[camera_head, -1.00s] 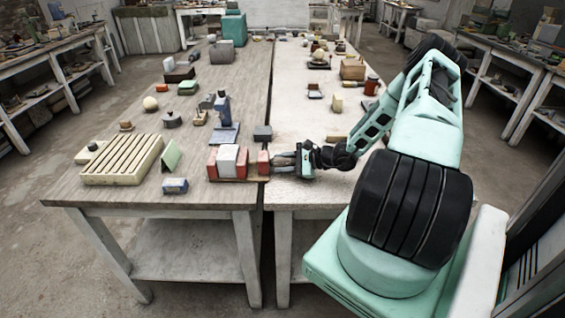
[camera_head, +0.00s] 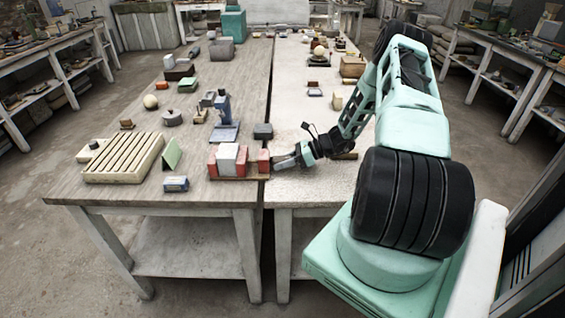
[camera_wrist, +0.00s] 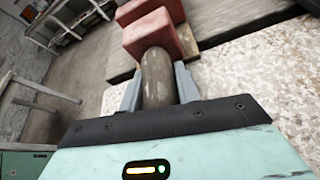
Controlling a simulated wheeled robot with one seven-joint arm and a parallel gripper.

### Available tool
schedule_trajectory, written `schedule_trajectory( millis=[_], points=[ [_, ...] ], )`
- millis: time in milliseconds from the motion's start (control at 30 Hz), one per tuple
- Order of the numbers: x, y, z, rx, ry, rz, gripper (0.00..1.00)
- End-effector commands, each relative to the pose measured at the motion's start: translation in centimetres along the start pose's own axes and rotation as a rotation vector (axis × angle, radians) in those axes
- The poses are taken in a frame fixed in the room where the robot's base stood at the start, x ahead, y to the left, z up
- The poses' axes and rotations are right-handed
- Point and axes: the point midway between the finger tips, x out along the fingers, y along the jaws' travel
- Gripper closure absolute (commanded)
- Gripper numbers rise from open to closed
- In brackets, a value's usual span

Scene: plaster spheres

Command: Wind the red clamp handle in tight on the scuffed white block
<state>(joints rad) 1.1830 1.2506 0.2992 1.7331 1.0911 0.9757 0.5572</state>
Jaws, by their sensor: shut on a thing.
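The white block (camera_head: 227,158) sits between red jaw pieces of a clamp (camera_head: 241,164) near the front of the left-hand tabletop. Its scuffs are too small to tell. A separate red end piece (camera_head: 263,161) stands to the right, and also shows in the wrist view (camera_wrist: 150,33). My gripper (camera_head: 282,162) reaches in from the right. In the wrist view its fingers (camera_wrist: 158,88) are shut on the handle, a dark brown-grey round bar (camera_wrist: 156,70) that points at the red piece. The white block is not clearly visible in the wrist view.
A small blue-grey box (camera_head: 176,184), a green wedge (camera_head: 172,154) and a slatted cream rack (camera_head: 125,158) lie left of the clamp. A blue stand (camera_head: 223,120) and a dark grey block (camera_head: 263,131) are behind it. The pale tabletop right of my gripper is fairly clear.

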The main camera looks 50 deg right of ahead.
Motion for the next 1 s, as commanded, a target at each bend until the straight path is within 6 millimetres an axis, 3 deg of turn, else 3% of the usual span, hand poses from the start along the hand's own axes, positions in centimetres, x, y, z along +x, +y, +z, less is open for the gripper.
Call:
schedule_trajectory(
  millis=[367,867,900,1000],
  points=[
    [-0.02,0.02,0.02,0.132,0.0,0.054,0.91],
    [-0.04,0.04,0.05,0.148,0.0,0.06,0.91],
    [-0.04,0.04,0.05,0.148,0.0,0.06,0.59],
    [-0.04,0.04,0.04,0.147,0.0,0.06,0.59]
  ],
)
